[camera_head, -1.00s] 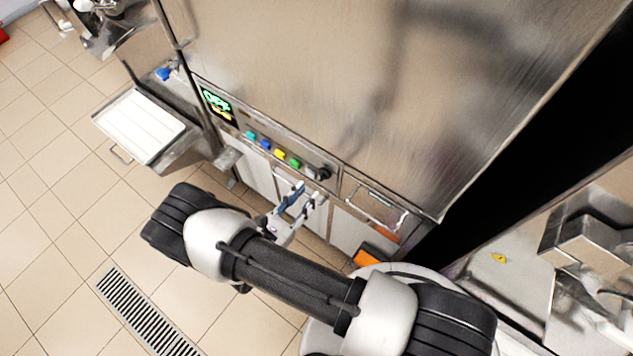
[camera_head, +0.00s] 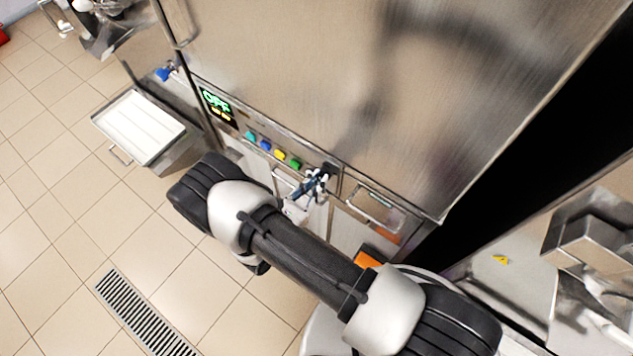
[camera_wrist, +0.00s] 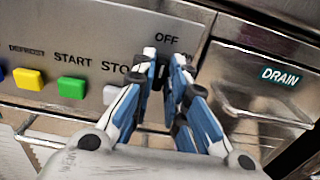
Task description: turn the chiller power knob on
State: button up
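The chiller power knob (camera_head: 331,168) is a dark knob at the right end of the front control panel. In the wrist view the knob (camera_wrist: 163,77) shows as a dark strip between my fingertips, mostly hidden by them. The label OFF is above it, and an ON label to its right is partly covered. My gripper (camera_head: 320,180) is at the panel, and in the wrist view my gripper (camera_wrist: 165,65) has its blue-grey fingertips close together on both sides of the knob. The green display (camera_head: 216,101) appears to read OFF.
A green START button (camera_wrist: 71,88), a yellow button (camera_wrist: 28,79) and a partly covered STOP button (camera_wrist: 113,96) lie left of the knob. The DRAIN-labelled part (camera_wrist: 262,84) is close on the right. A white tray (camera_head: 137,127) sticks out at the left.

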grip_shut()
jog(key=shift+s+d+f+m+b, duration=0.15)
jog(key=shift+m+b, duration=0.9)
jog(key=shift+m, duration=3.45)
jog(key=shift+a+f+m+b, duration=0.1)
jog(key=shift+m+b, duration=0.9)
jog(key=shift+m, duration=3.5)
jog(key=shift+o, duration=2.3)
grip_release()
